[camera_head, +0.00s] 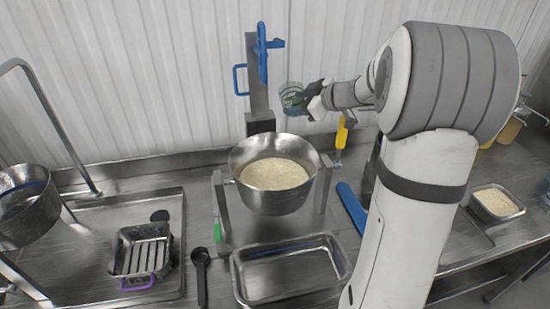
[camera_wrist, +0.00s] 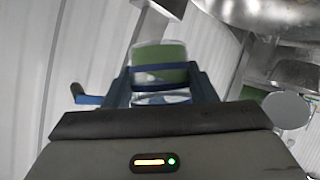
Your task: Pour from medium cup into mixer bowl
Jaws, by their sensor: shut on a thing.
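My gripper (camera_head: 312,101) is shut on a clear cup (camera_head: 292,98) with green on it, held in the air above and behind the mixer bowl. The wrist view shows the cup (camera_wrist: 160,68) between the two dark fingers, with blue bands across it and a green part above. Whether anything is inside the cup cannot be made out. The steel mixer bowl (camera_head: 276,204) sits upright in a stand at the middle of the counter, with pale rice in it. In the wrist view a steel bowl shape (camera_wrist: 262,14) shows at the top right.
A grey post with blue handles (camera_head: 262,60) stands behind the bowl, close to the cup. An empty steel tray (camera_head: 290,270) lies in front. A sink (camera_head: 150,215) with a basket (camera_head: 142,250) is at left. A small rice tray (camera_head: 497,203) is at right.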

